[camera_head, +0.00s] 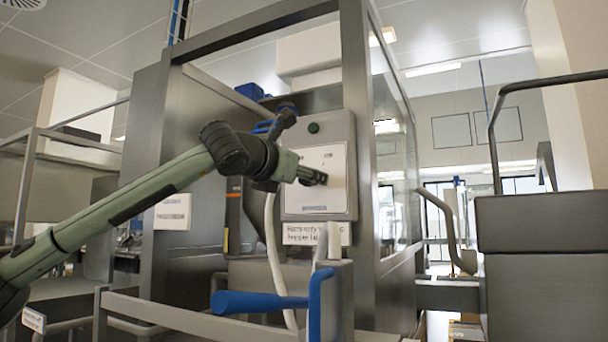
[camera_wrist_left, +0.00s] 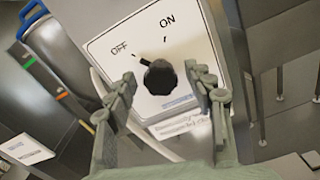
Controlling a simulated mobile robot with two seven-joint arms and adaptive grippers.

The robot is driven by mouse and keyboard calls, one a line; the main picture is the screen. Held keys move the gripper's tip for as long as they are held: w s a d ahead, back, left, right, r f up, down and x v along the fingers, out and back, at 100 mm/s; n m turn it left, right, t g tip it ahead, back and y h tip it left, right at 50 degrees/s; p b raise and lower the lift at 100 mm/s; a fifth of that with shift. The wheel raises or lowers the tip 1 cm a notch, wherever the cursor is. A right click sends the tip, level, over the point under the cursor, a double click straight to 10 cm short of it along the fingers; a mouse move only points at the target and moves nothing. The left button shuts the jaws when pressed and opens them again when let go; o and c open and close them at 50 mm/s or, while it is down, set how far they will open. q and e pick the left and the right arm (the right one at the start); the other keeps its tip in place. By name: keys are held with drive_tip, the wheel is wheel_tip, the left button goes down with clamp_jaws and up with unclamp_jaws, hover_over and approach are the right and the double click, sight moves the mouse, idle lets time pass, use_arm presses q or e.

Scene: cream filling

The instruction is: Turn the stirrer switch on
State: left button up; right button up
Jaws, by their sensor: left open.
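The stirrer switch is a black rotary knob (camera_wrist_left: 160,77) on a white panel (camera_wrist_left: 130,45) marked OFF and ON, seen in the left wrist view. Its pointer is turned toward OFF. The panel sits on a grey control box (camera_head: 346,134) in the head view, where my gripper hides the knob. My left gripper (camera_head: 318,177) is in front of the panel. In the left wrist view its open fingers (camera_wrist_left: 164,95) are on either side of the knob, with gaps visible; I cannot tell how far the tips are from the panel. My right gripper is not in view.
A green button (camera_head: 313,128) is at the top of the control box. A metal frame post (camera_head: 358,60) stands beside the box. A blue handle (camera_head: 258,302) and metal rails are below. A pale hose (camera_head: 273,255) hangs under the box.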

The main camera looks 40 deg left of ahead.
use_arm(q)
drive_tip(key=shift+c, duration=0.4)
drive_tip(key=c, duration=1.1)
drive_tip(key=shift+m+b, duration=0.3)
drive_tip(key=shift+m, duration=0.1)
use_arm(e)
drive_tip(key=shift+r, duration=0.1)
use_arm(q)
drive_tip(key=shift+d+m+b, duration=0.1)
drive_tip(key=shift+m+b, duration=1.5)
drive_tip(key=shift+m, duration=4.9)
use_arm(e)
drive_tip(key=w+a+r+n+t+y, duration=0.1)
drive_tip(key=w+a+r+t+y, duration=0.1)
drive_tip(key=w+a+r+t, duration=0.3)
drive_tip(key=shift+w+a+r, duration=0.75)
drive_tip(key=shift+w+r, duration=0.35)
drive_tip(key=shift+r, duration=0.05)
